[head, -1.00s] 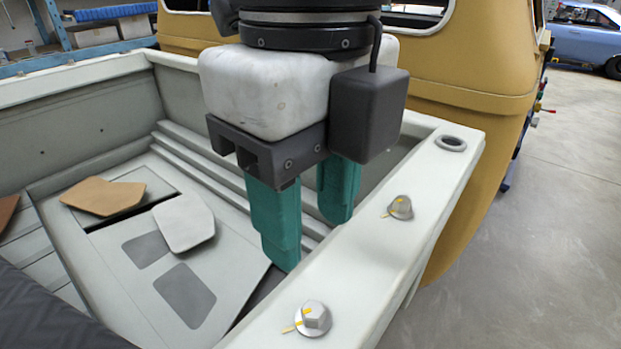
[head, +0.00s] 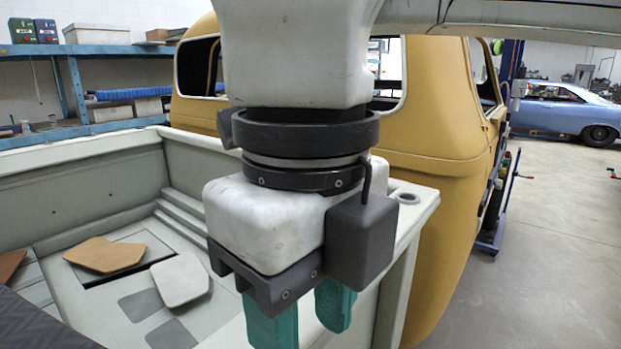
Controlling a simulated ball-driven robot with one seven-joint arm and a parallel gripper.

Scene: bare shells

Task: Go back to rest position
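My gripper (head: 305,326) hangs below my white and black wrist near the bottom middle of the head view. Its two teal fingers point down and stand apart, with a gap between them. The left finger runs off the bottom edge, so its tip is hidden. I see nothing held between the visible parts of the fingers. The gripper is in front of the pale side rail of a truck bed (head: 85,200) and hides part of it.
Tan (head: 105,254) and white (head: 180,280) panels lie in the bed at left. A yellow truck cab (head: 440,150) stands behind my arm. Blue shelving (head: 75,90) is at back left and a blue car (head: 565,108) at far right. Open floor (head: 560,240) lies to the right.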

